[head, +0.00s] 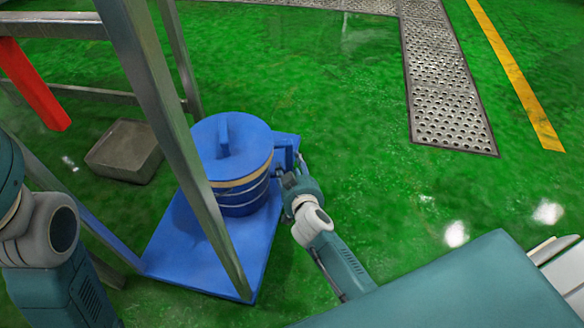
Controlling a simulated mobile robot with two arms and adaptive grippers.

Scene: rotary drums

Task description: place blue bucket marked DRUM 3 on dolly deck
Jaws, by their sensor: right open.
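A blue bucket (230,160) with a flat lid, an upright lid handle and a tan band below the rim stands upright at the far end of the blue dolly deck (218,262). Its base appears to rest on the deck. No DRUM 3 marking is visible from here. My right gripper (281,174) is open at the bucket's right side, close to a blue bracket; whether it touches the bucket I cannot tell. My left arm shows at the left edge, but its gripper is out of view.
A metal frame post (172,110) crosses in front of the bucket and deck. A red bar (35,85) hangs at upper left. A grey block (124,151) lies on the floor left of the deck. The green floor (345,110) to the right is clear up to a perforated grate (445,85).

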